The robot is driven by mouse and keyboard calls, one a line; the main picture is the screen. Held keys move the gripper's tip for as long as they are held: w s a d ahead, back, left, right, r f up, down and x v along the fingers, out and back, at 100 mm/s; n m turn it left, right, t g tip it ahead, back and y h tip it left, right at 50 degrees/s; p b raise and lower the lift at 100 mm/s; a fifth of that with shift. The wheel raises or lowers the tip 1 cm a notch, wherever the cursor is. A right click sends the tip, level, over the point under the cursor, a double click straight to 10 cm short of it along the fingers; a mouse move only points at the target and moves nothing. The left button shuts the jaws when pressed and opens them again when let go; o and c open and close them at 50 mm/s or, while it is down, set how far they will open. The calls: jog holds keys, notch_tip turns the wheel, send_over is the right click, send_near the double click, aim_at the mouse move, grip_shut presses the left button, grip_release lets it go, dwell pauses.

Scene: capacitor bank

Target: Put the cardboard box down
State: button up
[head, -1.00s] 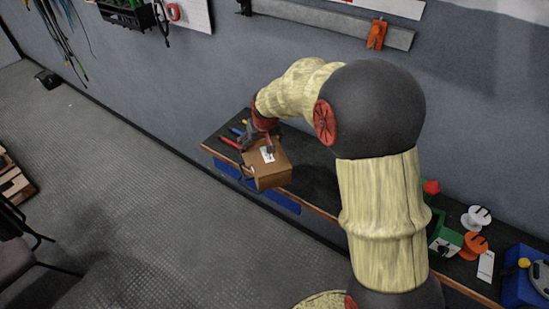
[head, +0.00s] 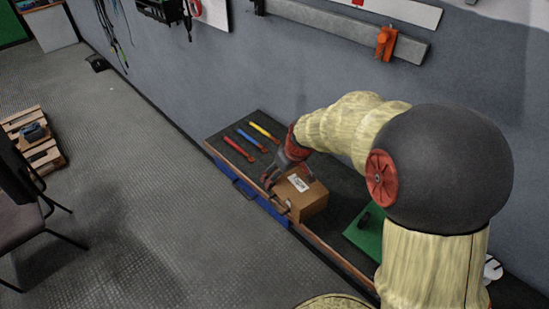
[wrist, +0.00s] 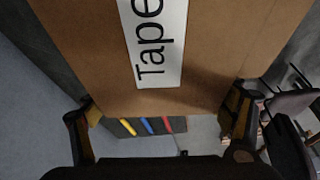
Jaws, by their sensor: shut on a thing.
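The brown cardboard box (head: 307,202) with a white label is over the dark workbench (head: 229,137), near its front edge and right of the coloured tools. My gripper (head: 285,179) reaches it from the upper left and is shut on it. In the wrist view, the box (wrist: 75,55) fills the upper middle, its label (wrist: 158,45) reading "Tape". The fingers of my gripper (wrist: 160,112) are at its two sides. The box's underside is hidden, so I cannot tell whether it touches the bench top.
Red, blue and yellow tools (head: 250,138) lie at the bench's left end. A green item (head: 366,236) is on the bench right of the box, partly behind my arm. A blue drawer front (head: 240,188) is below the bench edge. A chair (head: 20,210) and pallet (head: 33,135) stand left.

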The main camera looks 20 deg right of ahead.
aim_at(288, 174)
jog(key=s+r+n, duration=0.1)
jog(key=s+r+n+y, duration=0.1)
jog(key=shift+s+d+r, duration=0.15)
jog(key=shift+d+r, duration=0.2)
jog(key=w+f, duration=0.3)
jog(key=w, duration=0.1)
jog(key=w+d+f, duration=0.1)
jog(key=w+f, duration=0.2)
jog(key=w, duration=0.1)
jog(key=w+d+f, duration=0.1)
jog(key=w+f, duration=0.2)
jog(key=w, duration=0.2)
jog(key=shift+w+f+b, duration=0.1)
jog(key=shift+f+b, duration=0.05)
jog(key=shift+b, duration=0.25)
jog(key=shift+w+f+b, duration=0.15)
jog(key=shift+f, duration=0.75)
jog(key=shift+w+f+b, duration=0.1)
jog(key=shift+f+b, duration=0.05)
jog(key=shift+f, duration=0.75)
jog(key=shift+f, duration=0.2)
jog(key=o, duration=1.2)
jog(key=shift+r, duration=0.1)
jog(key=shift+c, duration=0.2)
jog(key=shift+r, duration=0.15)
